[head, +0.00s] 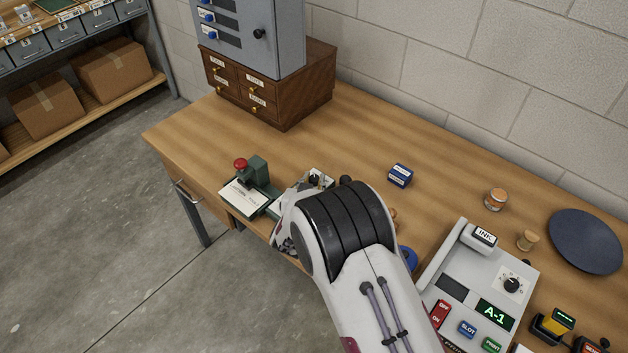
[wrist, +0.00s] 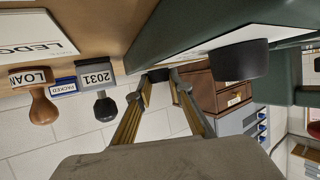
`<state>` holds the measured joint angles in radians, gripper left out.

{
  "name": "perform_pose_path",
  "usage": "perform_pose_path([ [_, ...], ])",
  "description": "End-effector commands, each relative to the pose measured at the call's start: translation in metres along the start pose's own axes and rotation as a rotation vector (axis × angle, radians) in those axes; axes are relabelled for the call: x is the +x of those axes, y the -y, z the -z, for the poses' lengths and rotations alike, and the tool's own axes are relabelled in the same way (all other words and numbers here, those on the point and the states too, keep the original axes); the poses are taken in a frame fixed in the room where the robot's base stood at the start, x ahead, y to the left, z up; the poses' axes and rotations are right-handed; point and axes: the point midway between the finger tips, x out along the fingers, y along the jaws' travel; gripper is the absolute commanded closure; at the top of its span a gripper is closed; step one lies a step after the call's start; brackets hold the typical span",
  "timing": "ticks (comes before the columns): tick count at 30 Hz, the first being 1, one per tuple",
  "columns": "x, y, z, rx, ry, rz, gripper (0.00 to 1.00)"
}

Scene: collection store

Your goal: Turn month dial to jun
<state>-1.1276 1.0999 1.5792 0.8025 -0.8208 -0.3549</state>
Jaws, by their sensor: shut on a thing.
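A green device (wrist: 170,32) fills the top of the wrist view, with a pale strip along its edge. A black round dial (wrist: 241,60) projects from it, to the right of my fingertips. My gripper (wrist: 166,75) has its two fingers close together at a second dark dial (wrist: 157,75) on the device's underside in this view; it is shut on this dial, mostly hidden by the fingers. No month marking is readable. In the head view my wrist and arm cover the gripper and most of the device beneath.
A green press (head: 257,170) with a red knob stands left of my wrist. In the wrist view a LOAN stamp (wrist: 42,107) and a 2031 stamp (wrist: 94,72) are nearby. A blue box (head: 400,175) and a grey console (head: 455,268) are to the right.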

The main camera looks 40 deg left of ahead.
Motion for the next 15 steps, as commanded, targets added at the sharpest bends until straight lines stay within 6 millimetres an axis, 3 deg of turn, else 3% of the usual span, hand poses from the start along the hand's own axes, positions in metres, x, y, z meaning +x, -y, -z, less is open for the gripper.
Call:
perform_pose_path([
  [15,0.0004,0.0048,0.0018,0.076,-0.003,-0.175,1.0],
])
